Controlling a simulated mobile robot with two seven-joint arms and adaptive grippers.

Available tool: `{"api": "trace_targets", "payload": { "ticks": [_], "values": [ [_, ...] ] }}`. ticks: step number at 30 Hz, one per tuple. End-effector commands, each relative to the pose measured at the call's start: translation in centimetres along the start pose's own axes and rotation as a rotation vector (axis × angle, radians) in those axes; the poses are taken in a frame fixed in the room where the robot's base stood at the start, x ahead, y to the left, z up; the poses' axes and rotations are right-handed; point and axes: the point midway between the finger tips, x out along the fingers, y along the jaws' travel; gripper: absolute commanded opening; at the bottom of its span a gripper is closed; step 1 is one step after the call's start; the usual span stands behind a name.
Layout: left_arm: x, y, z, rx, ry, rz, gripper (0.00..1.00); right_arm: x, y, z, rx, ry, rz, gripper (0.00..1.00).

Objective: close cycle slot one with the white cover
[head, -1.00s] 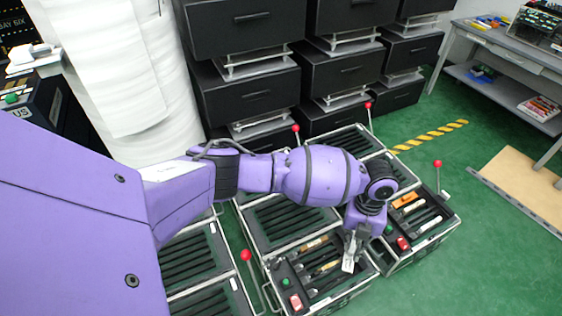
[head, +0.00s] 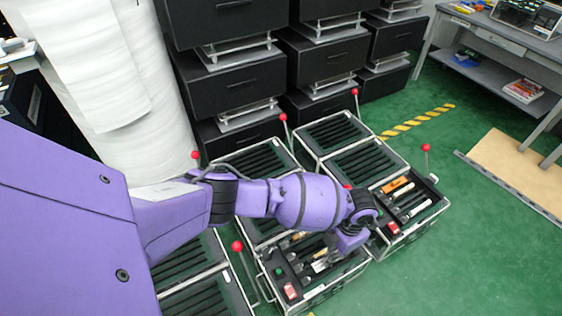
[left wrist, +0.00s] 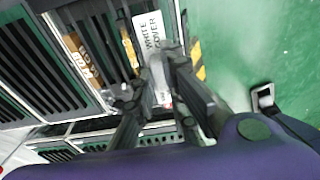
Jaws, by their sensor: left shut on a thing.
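The white cover (left wrist: 150,32) carries a "WHITE COVER" label in the left wrist view. My left gripper (left wrist: 157,88) is shut on a pale piece that appears to be part of this cover. In the head view my left gripper (head: 324,262) is small and partly hidden by its arm, over the front slotted crate (head: 310,272). I cannot tell whether the cover touches the crate. I cannot tell which slot is cycle slot one. My right gripper is not in view.
Red-knobbed levers stand by the crates, including one at front left (head: 237,246) and one at right (head: 426,147). A neighbouring crate (head: 410,205) holds several strips. Black drawers (head: 232,92) stand behind. The green floor at right is mostly clear.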

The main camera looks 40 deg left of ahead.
Motion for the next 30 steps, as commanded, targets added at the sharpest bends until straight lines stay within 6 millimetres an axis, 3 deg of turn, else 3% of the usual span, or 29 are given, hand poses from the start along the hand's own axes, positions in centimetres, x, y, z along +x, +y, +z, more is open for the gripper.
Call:
{"api": "trace_targets", "payload": {
  "ticks": [8, 21, 30],
  "values": [
    [1.0, 0.0, 0.5, 0.000, -0.004, 0.001, 0.00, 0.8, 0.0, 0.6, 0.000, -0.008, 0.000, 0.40],
    [4.9, 0.1, 1.0, 0.000, -0.003, 0.001, 0.00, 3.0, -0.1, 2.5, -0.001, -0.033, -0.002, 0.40],
    [5.4, 0.1, 1.1, 0.000, -0.006, 0.002, 0.00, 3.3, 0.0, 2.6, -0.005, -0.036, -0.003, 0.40]
  ]
}}
